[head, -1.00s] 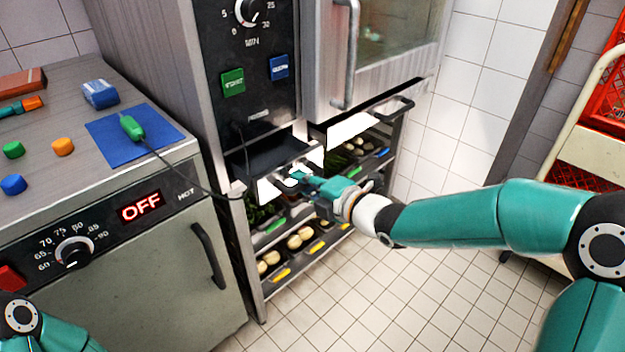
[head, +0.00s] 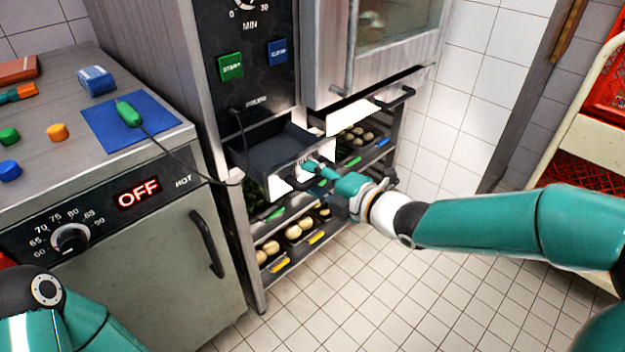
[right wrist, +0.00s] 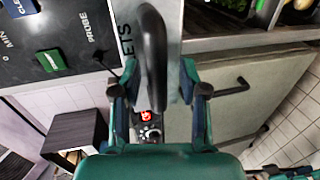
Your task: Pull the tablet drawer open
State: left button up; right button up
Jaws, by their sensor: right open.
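The tablet drawer (head: 268,152) is a dark open-topped drawer below the control panel. It stands pulled out of the oven cabinet, and its inside looks empty. Its pale front (right wrist: 123,14) shows the letters "ETS" in the right wrist view. The black drawer handle (right wrist: 152,55) stands between the fingers of my right gripper (right wrist: 160,92). My right gripper (head: 314,170) is open at the drawer front, with the handle between its fingers but not clamped. In the head view the gripper hides part of the front. My left arm shows at the lower left, its gripper out of view.
Below the drawer are racks with food trays (head: 318,237). The oven door (head: 385,50) is at the upper right. A grey cabinet with an OFF display (head: 138,193) stands left. A cable runs from the green probe (head: 129,114) past the drawer. Tiled floor is free in front.

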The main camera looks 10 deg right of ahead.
jog(key=v, duration=1.2)
